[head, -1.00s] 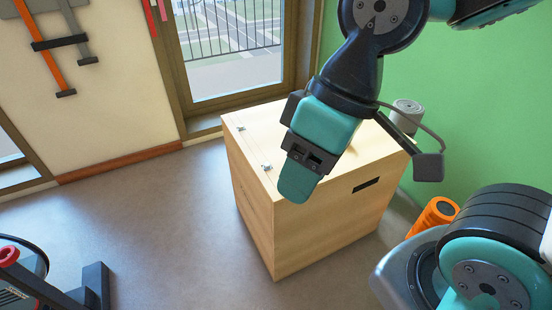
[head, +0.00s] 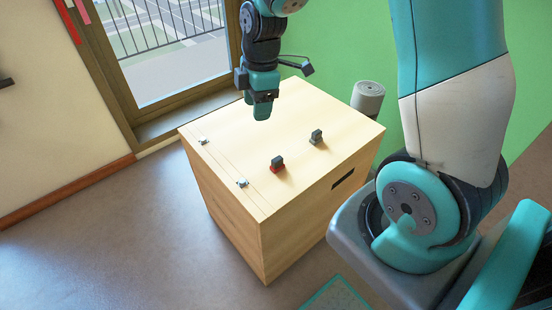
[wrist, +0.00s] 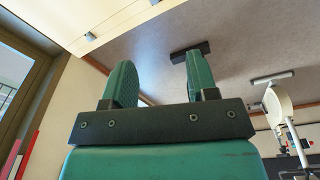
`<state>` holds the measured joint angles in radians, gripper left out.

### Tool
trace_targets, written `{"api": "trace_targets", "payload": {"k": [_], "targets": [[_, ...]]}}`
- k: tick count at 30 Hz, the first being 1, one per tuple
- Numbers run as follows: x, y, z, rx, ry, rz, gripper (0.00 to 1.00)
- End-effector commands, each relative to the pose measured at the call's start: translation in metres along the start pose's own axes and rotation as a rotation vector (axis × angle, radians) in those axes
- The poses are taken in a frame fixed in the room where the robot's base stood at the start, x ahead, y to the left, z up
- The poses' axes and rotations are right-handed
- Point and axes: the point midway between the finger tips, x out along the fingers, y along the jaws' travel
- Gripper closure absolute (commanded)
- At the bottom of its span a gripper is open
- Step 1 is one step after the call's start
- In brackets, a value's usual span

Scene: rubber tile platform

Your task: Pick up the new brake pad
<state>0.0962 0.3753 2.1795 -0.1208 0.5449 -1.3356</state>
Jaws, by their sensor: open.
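Two small brake-pad-like blocks stand on top of the wooden box (head: 222,135). One is dark grey with a red base (head: 277,165). The other is all grey (head: 316,137), farther back and right. I cannot tell from their looks which is the new brake pad. My gripper (head: 262,114) is over the far left part of the box top, above and behind both blocks, touching neither. In the wrist view my gripper (wrist: 159,68) shows two teal fingers spread apart with nothing between them. Neither block shows in the wrist view.
Metal hinges (head: 241,183) sit on the box's left strip. A glazed door (head: 165,50) is behind. The box top around the blocks is clear.

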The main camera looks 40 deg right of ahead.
Motion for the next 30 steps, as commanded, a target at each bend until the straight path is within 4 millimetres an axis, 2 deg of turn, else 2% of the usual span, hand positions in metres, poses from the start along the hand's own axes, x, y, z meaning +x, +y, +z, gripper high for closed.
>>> {"api": "trace_targets", "payload": {"k": [1, 3, 6, 8, 11, 24, 30], "targets": [[0.011, 0.014, 0.020, -0.057, -0.028, -0.011, 0.47], [0.026, 0.028, 0.042, -0.143, -0.060, -0.018, 0.47], [0.040, 0.039, 0.064, -0.229, -0.090, -0.028, 0.47], [0.047, 0.042, 0.071, -0.260, -0.100, -0.035, 0.47], [0.061, 0.043, 0.075, -0.285, -0.106, -0.039, 0.47], [0.153, 0.040, 0.084, -0.286, -0.105, -0.039, 0.47], [0.170, 0.040, 0.086, -0.285, -0.105, -0.037, 0.47]]}}
